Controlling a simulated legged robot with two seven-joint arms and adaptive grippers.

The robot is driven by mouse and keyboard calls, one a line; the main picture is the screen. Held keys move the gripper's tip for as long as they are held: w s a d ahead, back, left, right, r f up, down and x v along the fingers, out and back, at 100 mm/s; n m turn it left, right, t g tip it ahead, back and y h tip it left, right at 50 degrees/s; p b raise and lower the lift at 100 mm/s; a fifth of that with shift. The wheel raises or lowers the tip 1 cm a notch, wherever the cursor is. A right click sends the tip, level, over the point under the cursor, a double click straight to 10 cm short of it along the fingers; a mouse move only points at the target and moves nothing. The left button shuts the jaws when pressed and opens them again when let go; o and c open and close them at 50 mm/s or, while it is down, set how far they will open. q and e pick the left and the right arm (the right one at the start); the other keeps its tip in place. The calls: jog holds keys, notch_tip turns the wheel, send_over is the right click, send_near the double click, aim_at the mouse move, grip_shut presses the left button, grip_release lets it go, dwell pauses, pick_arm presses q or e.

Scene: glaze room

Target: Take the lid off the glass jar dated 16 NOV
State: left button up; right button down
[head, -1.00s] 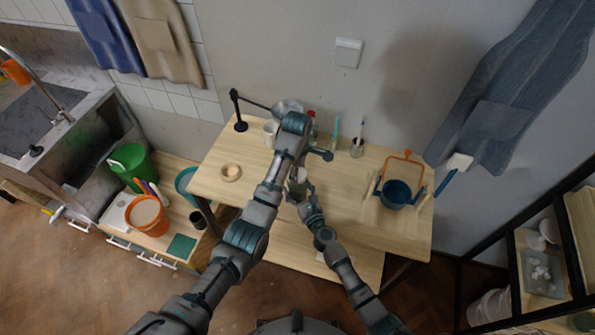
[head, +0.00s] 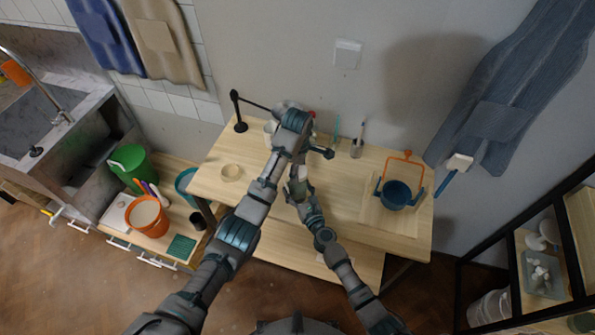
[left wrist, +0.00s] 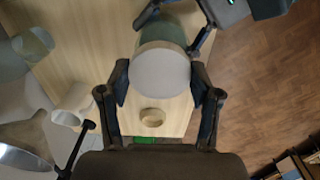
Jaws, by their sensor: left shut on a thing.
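The glass jar (left wrist: 168,27) shows greenish below a round, pale lid (left wrist: 160,73) in the left wrist view. My left gripper (left wrist: 159,80) is shut on the lid, one finger on each side. I cannot tell whether the lid is lifted from the rim. In the head view my left gripper (head: 297,165) is partly hidden by its own wrist, over the middle of the table. My right gripper (head: 299,188) reaches in from the front, and its fingers clasp the jar's body from both sides. The date on the jar does not show.
The wooden table (head: 335,215) carries a black lamp (head: 238,112) at the back left and a small wooden bowl (head: 231,172) at left. A blue pail (head: 397,194) with an orange handle stands at right. Brushes (head: 357,145) stand at the back.

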pick_arm(q)
jog(key=shift+a+r, duration=0.1)
jog(key=shift+r, duration=0.3)
pick_arm(e)
jog(key=shift+f, duration=0.1)
pick_arm(q)
jog(key=shift+s, duration=0.15)
jog(key=shift+r, duration=0.15)
jog(key=shift+r, duration=1.95)
pick_arm(e)
grip_release()
